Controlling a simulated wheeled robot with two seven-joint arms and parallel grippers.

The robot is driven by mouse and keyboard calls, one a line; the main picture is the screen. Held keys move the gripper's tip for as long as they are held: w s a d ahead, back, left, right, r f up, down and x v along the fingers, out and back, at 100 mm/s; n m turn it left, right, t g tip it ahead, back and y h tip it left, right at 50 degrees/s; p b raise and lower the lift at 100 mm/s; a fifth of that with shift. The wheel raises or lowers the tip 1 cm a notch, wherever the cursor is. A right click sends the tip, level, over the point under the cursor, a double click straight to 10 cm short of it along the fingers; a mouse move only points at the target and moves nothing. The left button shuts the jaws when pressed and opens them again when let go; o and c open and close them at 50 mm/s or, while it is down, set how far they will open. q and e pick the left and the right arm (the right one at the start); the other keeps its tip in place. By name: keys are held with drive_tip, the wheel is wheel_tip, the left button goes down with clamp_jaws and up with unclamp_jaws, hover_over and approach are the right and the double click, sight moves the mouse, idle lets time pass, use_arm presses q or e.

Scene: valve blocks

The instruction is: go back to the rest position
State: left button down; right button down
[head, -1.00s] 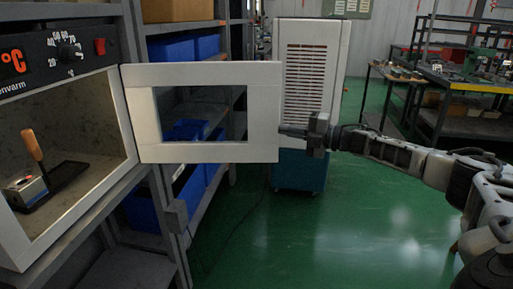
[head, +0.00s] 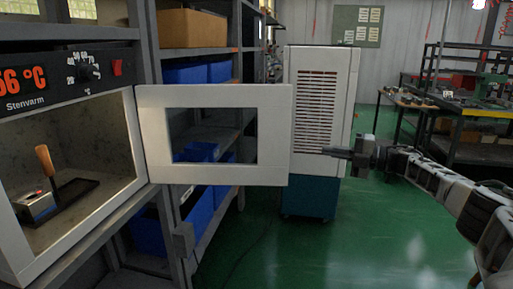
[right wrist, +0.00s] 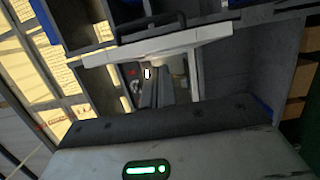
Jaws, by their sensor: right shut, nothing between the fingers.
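My right gripper (head: 335,152) reaches in from the right in the head view. It is shut and empty, pointing left toward the free edge of the oven door (head: 215,178), with a gap between them in the picture. The white oven door with its window stands wide open. The door frame also seems to show in the right wrist view (right wrist: 195,75). My left gripper is not in view.
Shelves with blue bins (head: 185,73) stand behind the door. A white cabinet (head: 345,110) stands behind my gripper. Green floor is open at right.

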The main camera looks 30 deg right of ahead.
drive_tip(key=a+f+m+p, duration=0.1)
drive_tip(key=a+f+m, duration=0.3)
drive_tip(key=a+f, duration=0.9)
drive_tip(key=a+f+m, duration=0.4)
drive_tip(key=a+f, duration=0.5)
drive_tip(key=a, duration=0.7)
drive_tip(key=s+a+f+m+g+h+p, duration=0.1)
drive_tip(key=s+a+f+m+h, duration=0.3)
drive_tip(key=s+a+m, duration=0.6)
drive_tip(key=s+a+m+g+h, duration=0.2)
drive_tip(key=s+a+m+g, duration=0.1)
drive_tip(key=s, duration=1)
drive_tip(key=shift+a+f+m+g+p, duration=0.3)
drive_tip(key=shift+a+m+p, duration=0.1)
drive_tip(key=shift+a+m, duration=0.3)
